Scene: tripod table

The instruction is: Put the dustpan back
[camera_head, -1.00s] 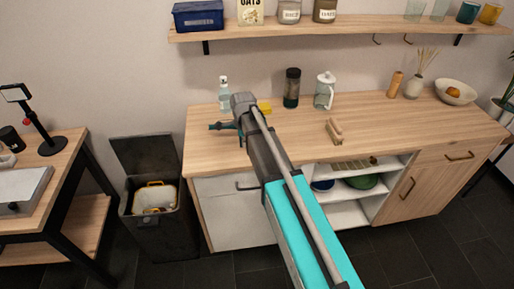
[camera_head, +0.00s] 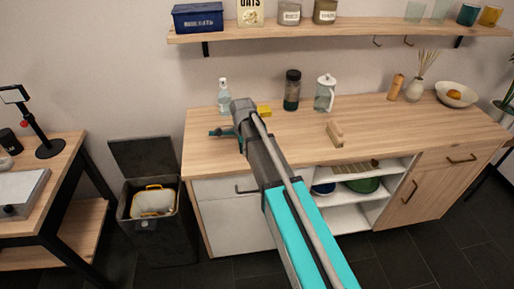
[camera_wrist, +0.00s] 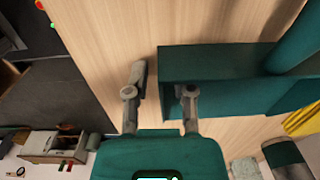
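A teal dustpan (camera_wrist: 230,65) lies on the wooden counter in the wrist view, right of and around the right fingertip. In the head view a teal piece (camera_head: 222,132) shows at the counter's left end, beside my wrist, which hides much of that spot. My gripper (camera_wrist: 164,90) points down over the counter, its two fingers apart. The left finger is over bare wood, and the right finger overlaps the dustpan's left end. The dustpan's left edge shows between the fingers; I cannot tell whether either finger touches it.
A yellow sponge (camera_head: 264,111), a soap bottle (camera_head: 224,98), a dark jar (camera_head: 292,90) and a glass jug (camera_head: 325,93) stand behind my gripper. A small wooden brush (camera_head: 335,133) lies to the right. Hooks (camera_head: 378,39) hang under the shelf. An open bin (camera_head: 160,225) stands left of the counter.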

